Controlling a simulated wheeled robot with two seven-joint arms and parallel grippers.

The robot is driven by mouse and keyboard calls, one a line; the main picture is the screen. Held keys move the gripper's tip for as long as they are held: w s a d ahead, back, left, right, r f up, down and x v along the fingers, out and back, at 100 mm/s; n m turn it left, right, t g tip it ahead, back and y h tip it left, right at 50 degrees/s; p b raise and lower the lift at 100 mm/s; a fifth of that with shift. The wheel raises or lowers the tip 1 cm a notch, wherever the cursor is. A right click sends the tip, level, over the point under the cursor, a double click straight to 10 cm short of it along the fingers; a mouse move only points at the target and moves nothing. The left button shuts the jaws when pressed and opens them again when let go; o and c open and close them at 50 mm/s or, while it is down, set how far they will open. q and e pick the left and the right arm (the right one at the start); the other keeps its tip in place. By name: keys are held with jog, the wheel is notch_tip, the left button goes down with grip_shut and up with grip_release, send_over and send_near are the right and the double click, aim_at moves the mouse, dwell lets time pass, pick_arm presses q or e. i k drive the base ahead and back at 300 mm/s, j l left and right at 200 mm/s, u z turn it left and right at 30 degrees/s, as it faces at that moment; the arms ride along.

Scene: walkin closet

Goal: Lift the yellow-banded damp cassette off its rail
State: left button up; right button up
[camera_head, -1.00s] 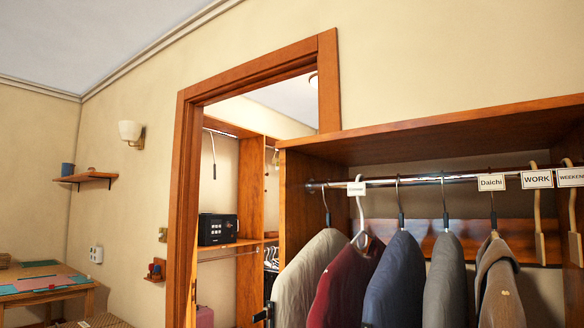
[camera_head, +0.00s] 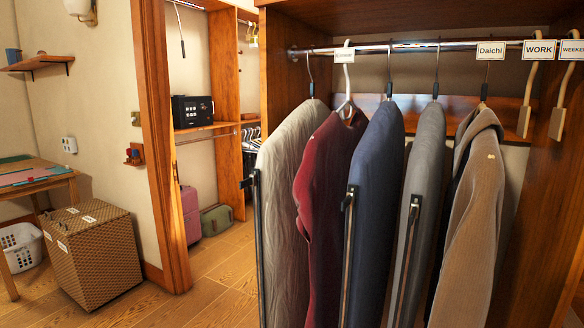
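I cannot make out a yellow-banded damp cassette for certain. A metal clothes rail (camera_head: 390,47) runs across the wardrobe at right. Black sleeves, such as one (camera_head: 388,90), sit on the hanger necks, and no yellow band shows on them. Small pale yellowish items (camera_head: 252,38) hang in the closet beyond the doorway, too small to identify. A thin dark item (camera_head: 181,38) also hangs there. Neither of my grippers is in view.
Several jackets, including a maroon one (camera_head: 327,180) and a brown one (camera_head: 470,220), fill the rail. Dark upright strips stand before them. A wicker hamper (camera_head: 95,255) stands left. A black safe (camera_head: 192,111), suitcase (camera_head: 190,213) and green bag (camera_head: 216,219) are beyond the doorway.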

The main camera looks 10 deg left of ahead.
aim_at(253, 43)
jog(key=i+j+u, duration=0.3)
jog(key=j+u, duration=0.15)
jog(key=i+j+u, duration=0.75)
jog(key=u, duration=0.15)
jog(key=i+z, duration=0.25)
jog(key=i, duration=0.25)
jog(key=i+j+z, duration=0.2)
jog(key=i, duration=0.3)
jog(key=i+j+z, duration=0.25)
jog(key=i, duration=0.25)
jog(key=i+l+z, duration=0.25)
jog(key=i+z, duration=0.25)
jog(key=i, duration=0.6)
jog(key=i+j+z, duration=0.15)
jog(key=i+z, duration=0.35)
jog(key=i, duration=0.55)
jog(key=i+l+z, duration=0.2)
jog(key=i, duration=1.35)
jog(key=i+j+z, duration=0.15)
jog(key=i+j, duration=0.15)
jog(key=i, duration=1.25)
jog(key=i+u, duration=0.2)
jog(key=i, duration=0.5)
jog(key=i+l+u, duration=0.2)
jog(key=i, duration=0.5)
